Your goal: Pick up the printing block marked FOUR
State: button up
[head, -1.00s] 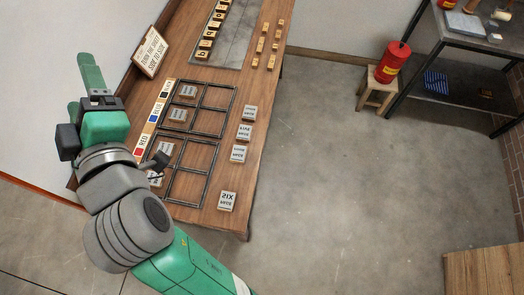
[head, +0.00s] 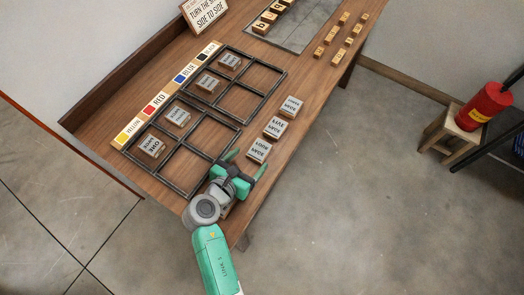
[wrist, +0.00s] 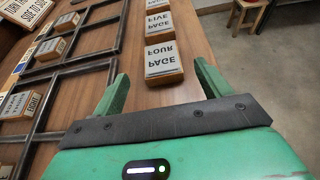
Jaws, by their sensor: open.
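The FOUR block (head: 259,150) is a light grey-topped block on a wooden base, lying on the table near its right edge. In the wrist view the FOUR block (wrist: 163,66) lies just ahead, between the lines of the two fingers, its lettering inverted. My gripper (head: 246,163) is open and empty, at the near side of the block. In the wrist view its green fingertips (wrist: 162,84) are spread wide, with bare wood between them. I see no contact with the block.
The FIVE block (head: 275,127) stands just beyond FOUR, with another block (head: 290,106) past it. A dark frame (head: 240,128) with compartments lies to the left, close to my gripper. Colour-labelled strips (head: 155,103) line the far left.

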aim_at(258, 151)
jog(key=b+x, duration=0.1)
jog(key=x, duration=0.1)
jog(key=b+x, duration=0.1)
jog(key=x, duration=0.1)
jog(key=shift+w+d+f, duration=0.1)
jog(key=shift+d+f, duration=0.1)
jog(key=shift+f, duration=0.15)
jog(key=shift+w+d, duration=0.2)
jog(key=shift+w, duration=0.15)
jog(key=shift+c, duration=0.5)
jog(key=c, duration=1)
